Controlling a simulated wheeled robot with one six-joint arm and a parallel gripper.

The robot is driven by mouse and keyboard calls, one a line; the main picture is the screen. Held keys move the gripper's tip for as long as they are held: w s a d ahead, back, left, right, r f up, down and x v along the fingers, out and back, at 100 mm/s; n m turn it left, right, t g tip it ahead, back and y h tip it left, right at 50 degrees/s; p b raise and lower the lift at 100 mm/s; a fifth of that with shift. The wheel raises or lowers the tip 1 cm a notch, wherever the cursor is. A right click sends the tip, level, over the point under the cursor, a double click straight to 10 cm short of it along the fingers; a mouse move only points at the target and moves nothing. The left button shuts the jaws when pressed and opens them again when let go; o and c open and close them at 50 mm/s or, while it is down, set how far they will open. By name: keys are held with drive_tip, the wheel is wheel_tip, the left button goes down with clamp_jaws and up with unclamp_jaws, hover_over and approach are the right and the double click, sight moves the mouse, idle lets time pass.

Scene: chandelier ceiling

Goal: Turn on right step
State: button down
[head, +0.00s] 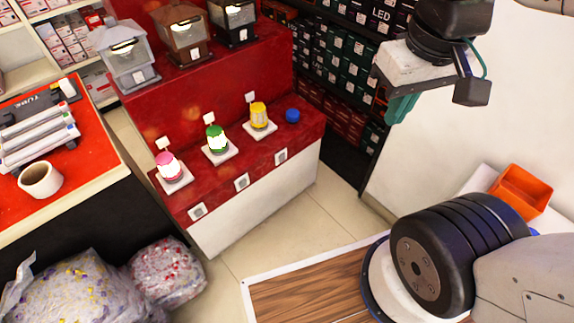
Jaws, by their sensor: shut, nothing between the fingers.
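A red stepped display stand (240,95) is at centre left. Its lower step bears a pink lamp (169,167), a green lamp (215,140) and, at the right, a yellow lamp (259,116), each on a white base. The pink and green lamps look bright; the yellow one looks duller. Three switches line the step's front edge: a left switch (197,212), a middle switch (241,182) and a right switch (281,156). Their positions are too small to read. My gripper (400,107), with teal fingers, is shut and empty at upper right, apart from the stand.
A blue round object (292,115) sits beside the yellow lamp. Several lanterns stand on the upper step, including a grey one (127,58). Shelves of boxes (335,65) are behind. Filled bags (165,272) lie at lower left. Tiled floor (295,220) is clear before the stand.

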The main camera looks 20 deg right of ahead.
drive_tip(key=w+d+f+n+t+h, duration=0.1)
drive_tip(key=w+d+f+n+t, duration=0.2)
drive_tip(key=w, duration=1)
drive_tip(key=w+d+f+n+t, duration=0.1)
drive_tip(key=w+d+f+n, duration=0.3)
drive_tip(key=w, duration=0.9)
drive_tip(key=w+d+f+n+t, duration=0.1)
drive_tip(key=w+f+n+t, duration=0.35)
drive_tip(key=w+f, duration=1.15)
wheel_tip(320, 180, down, 21)
drive_tip(key=a+n+t+y, duration=0.1)
drive_tip(key=n+y, duration=0.3)
drive_tip(key=n, duration=0.3)
drive_tip(key=s+a+f+n+t+y, duration=0.1)
drive_tip(key=s+a+f+n+t, duration=0.1)
drive_tip(key=s+f, duration=0.5)
drive_tip(key=s+a+f+n+t+y, duration=0.2)
drive_tip(key=s+f, duration=0.4)
drive_tip(key=f, duration=0.4)
drive_tip(key=shift+s+a+f, duration=0.3)
drive_tip(key=shift+s+a, duration=0.1)
drive_tip(key=shift+a, duration=0.05)
